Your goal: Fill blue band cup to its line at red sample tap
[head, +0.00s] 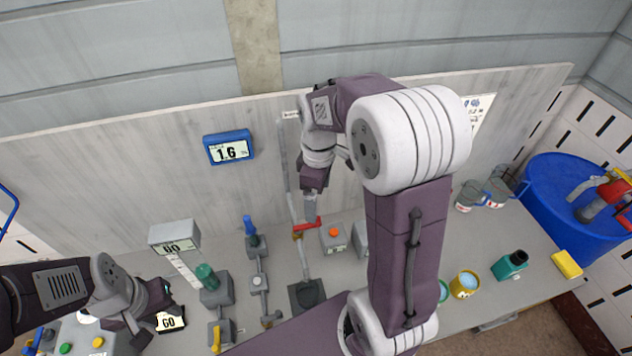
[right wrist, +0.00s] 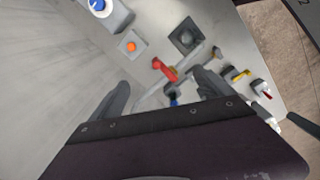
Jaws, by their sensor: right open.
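The red tap handle (head: 306,223) is on a brass-coloured tap low on the back panel, above a dark square pad (head: 306,294). My right gripper (head: 310,208) is just above the handle. In the right wrist view, my right gripper (right wrist: 163,92) is open and empty, with the red handle (right wrist: 164,69) beyond its fingers, apparently not held. Grey cups, one here (head: 468,196) and one beside it (head: 497,192), stand at the back right; their band colours are too small to tell. My left gripper (head: 140,308) is at lower left by a display; its jaws are unclear.
A blue display (head: 230,147) on the panel reads 1.6. An orange-button box (head: 334,237) stands right of the tap, and a blue-handled tap (head: 251,235) left of it. A blue drum (head: 570,195), yellow cup (head: 464,284) and teal bottle (head: 511,265) are at right.

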